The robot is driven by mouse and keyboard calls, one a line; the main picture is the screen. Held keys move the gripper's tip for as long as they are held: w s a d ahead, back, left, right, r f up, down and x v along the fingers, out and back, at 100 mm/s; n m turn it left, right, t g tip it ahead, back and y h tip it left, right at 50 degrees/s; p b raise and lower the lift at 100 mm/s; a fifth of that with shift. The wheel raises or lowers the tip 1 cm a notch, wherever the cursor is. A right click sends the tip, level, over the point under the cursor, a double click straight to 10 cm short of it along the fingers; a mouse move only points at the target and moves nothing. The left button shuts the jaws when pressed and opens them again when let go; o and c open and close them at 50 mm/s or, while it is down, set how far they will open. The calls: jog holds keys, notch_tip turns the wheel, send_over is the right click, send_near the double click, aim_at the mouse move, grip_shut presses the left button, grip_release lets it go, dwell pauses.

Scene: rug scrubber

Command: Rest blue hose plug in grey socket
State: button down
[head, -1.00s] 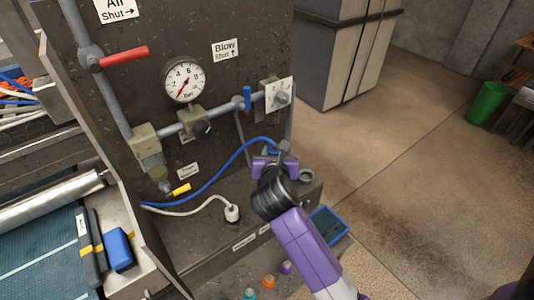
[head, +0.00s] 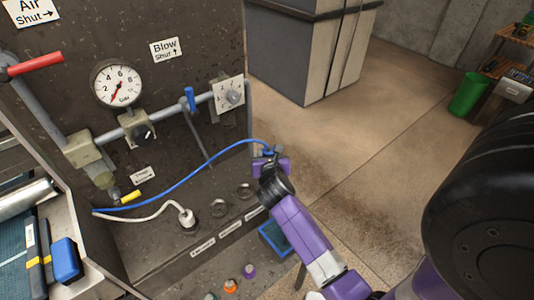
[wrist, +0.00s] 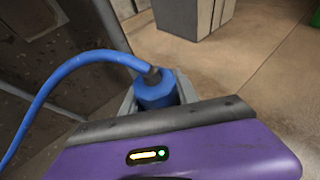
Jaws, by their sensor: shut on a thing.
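The blue hose plug (wrist: 155,92) is held upright between the jaws of my gripper (wrist: 157,100), with the blue hose bending away left from its dark top. In the head view, my gripper (head: 268,155) holds the plug (head: 268,151) right of the panel ledge, apart from the sockets. Two empty round grey sockets, a nearer one (head: 218,208) and a farther one (head: 244,191), show on the ledge, left of and below my gripper. I cannot tell which one the task names. The ledge's far right end is partly hidden by my arm.
A white plug (head: 187,217) with a white cable stands in the ledge's left position. The blue hose (head: 190,178) arcs across the panel. A blue tray (head: 273,238) and several coloured caps (head: 230,286) lie below the ledge. Open floor (head: 350,125) lies to the right.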

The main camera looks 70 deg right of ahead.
jog(key=shift+f+b, duration=1.95)
jog(key=shift+b, duration=0.5)
jog(key=shift+f+b, duration=0.45)
jog(key=shift+f, duration=1.15)
jog(key=c, duration=0.8)
grip_release()
jog(key=shift+c, duration=0.2)
jog(key=shift+a, duration=0.1)
jog(key=v, duration=0.7)
jog(key=shift+s+a+r, duration=0.15)
jog(key=shift+a+r, duration=0.05)
jog(key=shift+a, duration=0.05)
